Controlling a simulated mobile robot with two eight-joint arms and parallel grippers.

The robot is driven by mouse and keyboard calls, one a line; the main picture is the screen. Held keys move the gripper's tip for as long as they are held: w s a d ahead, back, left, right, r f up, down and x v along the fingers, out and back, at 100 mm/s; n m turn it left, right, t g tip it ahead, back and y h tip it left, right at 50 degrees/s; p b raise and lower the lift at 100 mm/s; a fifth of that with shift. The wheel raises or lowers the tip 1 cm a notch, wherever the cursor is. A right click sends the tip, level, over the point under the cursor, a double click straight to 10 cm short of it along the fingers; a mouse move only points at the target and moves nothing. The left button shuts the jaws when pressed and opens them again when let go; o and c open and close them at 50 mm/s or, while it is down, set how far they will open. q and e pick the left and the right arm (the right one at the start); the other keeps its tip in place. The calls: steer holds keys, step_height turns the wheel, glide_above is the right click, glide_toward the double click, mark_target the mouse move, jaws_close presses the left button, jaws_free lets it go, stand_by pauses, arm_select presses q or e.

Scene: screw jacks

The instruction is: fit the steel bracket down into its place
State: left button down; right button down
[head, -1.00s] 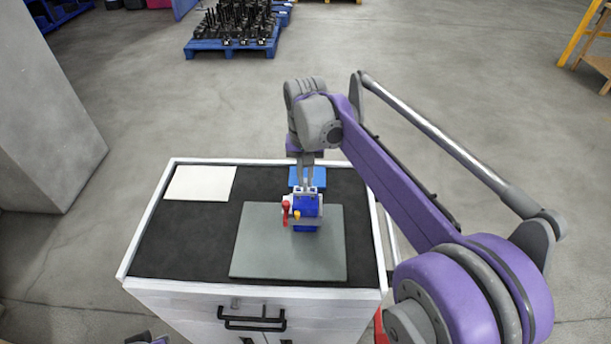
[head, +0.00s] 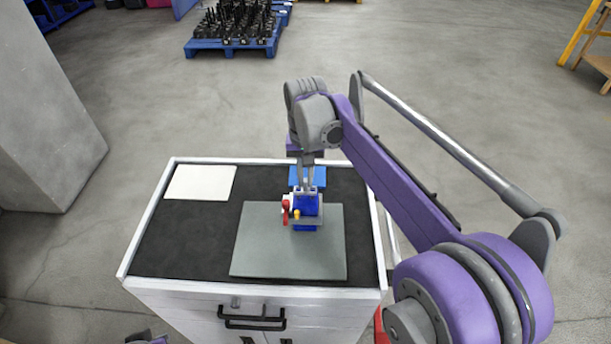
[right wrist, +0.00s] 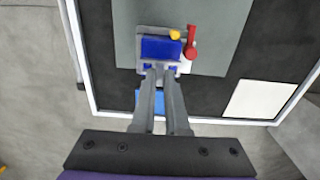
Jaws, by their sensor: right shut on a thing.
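My right gripper (head: 306,188) points down at the back of a small blue screw jack (head: 306,203) on a grey mat. Its two fingers also show in the right wrist view (right wrist: 161,72), close together and shut on the light grey steel bracket (right wrist: 184,68). The bracket is at the jack's blue body (right wrist: 160,48), and grey edges show around the blue. The fingers and body hide much of it, so I cannot tell whether it is fully seated. A red handle (right wrist: 191,45) and a yellow knob (right wrist: 174,34) are beside it.
The grey mat (head: 265,250) lies on the black top of a white cabinet (head: 165,245). A blue piece (head: 318,176) lies behind the jack. A white sheet (head: 200,183) is at the back left. The left of the top is clear.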

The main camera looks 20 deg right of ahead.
steer(key=shift+f+b, duration=0.55)
steer(key=shift+f, duration=0.7)
steer(key=c, duration=0.8)
jaws_free()
steer(key=shift+c, duration=0.2)
step_height(320, 180, up, 11)
steer(key=shift+f+p, duration=0.1)
steer(key=shift+p, duration=0.3)
steer(key=s+a+f+n+t, duration=0.2)
steer(key=s+f, duration=0.7)
steer(key=s, duration=0.1)
steer(key=s+a+f+n+t, duration=0.2)
steer(key=s+f+n+t, duration=0.1)
steer(key=s+f, duration=0.6)
steer(key=shift+s+a+f+t, duration=0.25)
steer(key=shift+s+f+t, duration=0.05)
steer(key=shift+s, duration=0.35)
